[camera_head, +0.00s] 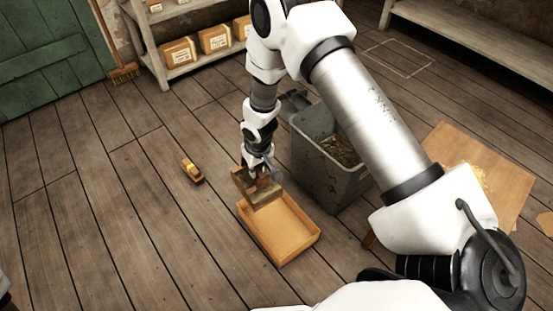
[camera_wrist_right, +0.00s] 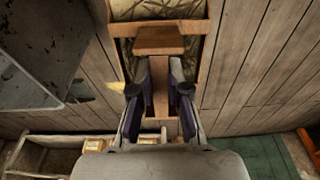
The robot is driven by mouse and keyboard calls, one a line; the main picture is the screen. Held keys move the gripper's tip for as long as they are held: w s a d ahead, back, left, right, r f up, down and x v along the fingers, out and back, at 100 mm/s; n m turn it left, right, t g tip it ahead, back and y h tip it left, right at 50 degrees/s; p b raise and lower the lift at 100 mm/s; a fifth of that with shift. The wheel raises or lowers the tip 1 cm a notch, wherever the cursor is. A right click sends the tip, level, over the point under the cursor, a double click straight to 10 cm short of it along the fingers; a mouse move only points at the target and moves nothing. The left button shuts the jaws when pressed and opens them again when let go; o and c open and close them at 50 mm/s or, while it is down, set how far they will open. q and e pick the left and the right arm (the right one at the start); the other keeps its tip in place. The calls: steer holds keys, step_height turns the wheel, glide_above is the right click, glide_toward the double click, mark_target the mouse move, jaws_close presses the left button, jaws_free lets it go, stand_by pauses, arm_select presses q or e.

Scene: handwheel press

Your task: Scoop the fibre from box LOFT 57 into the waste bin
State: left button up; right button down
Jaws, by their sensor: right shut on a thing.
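My right gripper (camera_head: 262,170) points down and is shut on the handle of a wooden scoop (camera_head: 257,190). In the right wrist view the handle (camera_wrist_right: 160,40) sits between the fingers. The scoop is over the far edge of an open, shallow tan box (camera_head: 285,229) on the floor; I cannot tell whether they touch. No label shows on this box. A straw-like, pale texture (camera_wrist_right: 155,9) shows beyond the handle; I cannot tell whether scoop or box holds it. The grey waste bin (camera_head: 312,166) stands just right of the scoop, with brownish fibre (camera_head: 341,151) inside. My left gripper is not in view.
A small wooden brush (camera_head: 192,171) lies on the floor to the left. A low wooden table (camera_head: 507,188) with yellow fibre stands at right. The floor at left is mostly clear.

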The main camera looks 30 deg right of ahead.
arm_select(q)
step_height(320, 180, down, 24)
steer(key=b, duration=2.1)
arm_select(e)
steer(key=d+f+g, duration=0.1)
steer(key=d+f, duration=0.2)
steer(key=f, duration=1.2)
steer(key=d+f, duration=0.3)
steer(key=f, duration=1.2)
arm_select(q)
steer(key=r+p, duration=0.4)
steer(key=p, duration=0.1)
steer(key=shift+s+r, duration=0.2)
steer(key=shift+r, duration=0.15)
arm_select(e)
step_height(320, 180, up, 12)
steer(key=shift+s+d+g, duration=0.2)
steer(key=shift+g, duration=0.2)
